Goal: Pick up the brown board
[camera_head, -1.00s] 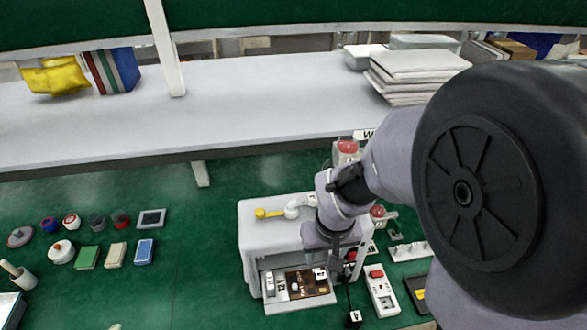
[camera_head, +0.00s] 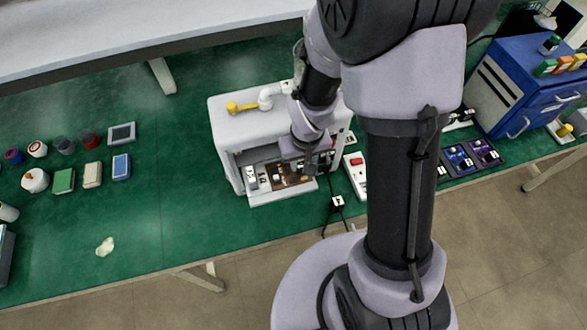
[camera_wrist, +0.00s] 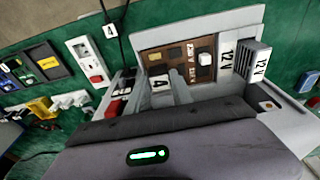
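The brown board (camera_head: 281,180) lies in the grey tray at the front of the white machine (camera_head: 243,118). It also shows in the wrist view (camera_wrist: 205,75), with small labelled parts and a light knob on it. My gripper (camera_wrist: 157,92) is at the board's near left edge in the wrist view, its two fingers apart. I cannot tell whether the fingers touch the board. In the head view my arm partly hides the board's right end and the gripper.
Blocks marked "12 V" (camera_wrist: 258,62) stand beside the board. A white box with a red switch (camera_head: 355,172) and a cable are right of the machine in the head view. A blue cabinet (camera_head: 520,85) stands farther right.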

